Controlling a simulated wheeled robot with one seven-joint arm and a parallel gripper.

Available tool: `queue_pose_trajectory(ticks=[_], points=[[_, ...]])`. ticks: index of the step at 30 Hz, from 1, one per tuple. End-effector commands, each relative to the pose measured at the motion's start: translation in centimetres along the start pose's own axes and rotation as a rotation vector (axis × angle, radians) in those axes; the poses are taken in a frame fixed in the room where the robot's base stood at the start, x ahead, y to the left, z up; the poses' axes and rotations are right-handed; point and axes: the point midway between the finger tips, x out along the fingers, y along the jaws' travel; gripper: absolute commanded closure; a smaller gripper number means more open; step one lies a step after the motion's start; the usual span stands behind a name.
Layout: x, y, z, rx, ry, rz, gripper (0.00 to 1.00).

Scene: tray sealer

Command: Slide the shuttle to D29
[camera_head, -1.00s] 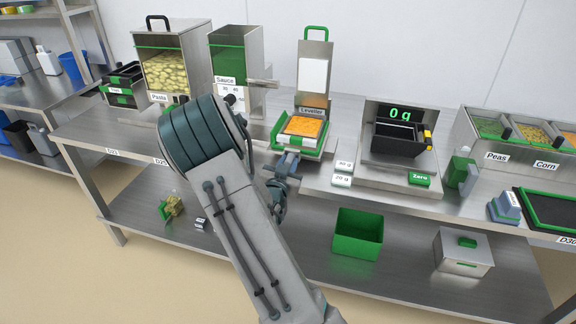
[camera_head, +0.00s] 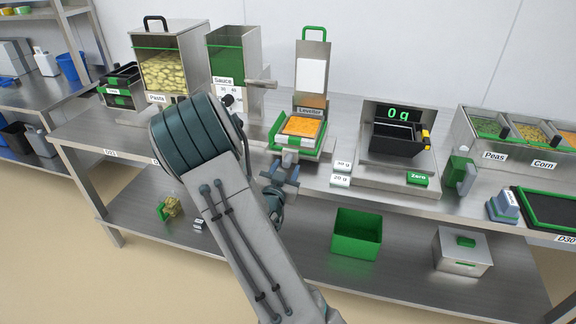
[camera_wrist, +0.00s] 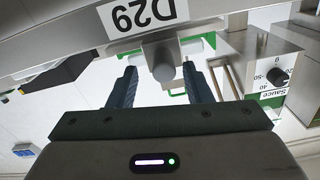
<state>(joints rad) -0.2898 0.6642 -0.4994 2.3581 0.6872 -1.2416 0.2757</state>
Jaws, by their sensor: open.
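The shuttle (camera_head: 275,131) is a green-edged carriage at the foot of the Leveller (camera_head: 312,82), bearing a tray of orange food (camera_head: 302,126). My gripper (camera_head: 286,168) is at the bench's front edge just before it. In the wrist view my gripper (camera_wrist: 160,70) is open, a finger on each side of a grey round knob (camera_wrist: 163,60); contact cannot be told. The D29 label (camera_wrist: 142,14) appears upside down on the bench edge, just above the knob in the picture. In the head view my arm hides this label and part of the bench edge.
The Sauce dispenser (camera_head: 229,60) and Pasta bin (camera_head: 172,70) stand left of the Leveller. A scale with a black tray (camera_head: 398,140) and the Peas bin (camera_head: 489,128) stand right. A green bin (camera_head: 358,232) sits on the lower shelf.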

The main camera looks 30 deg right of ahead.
Motion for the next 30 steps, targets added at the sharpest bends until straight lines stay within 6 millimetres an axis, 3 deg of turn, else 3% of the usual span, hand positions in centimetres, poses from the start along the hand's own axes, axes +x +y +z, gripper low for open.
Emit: queue_pose_trajectory(ticks=[10,30], points=[[-8.8,0.0,0.1,-0.002,-0.003,-0.002,0.55],[-10.7,-0.1,-0.4,-0.003,-0.001,0.004,0.55]])
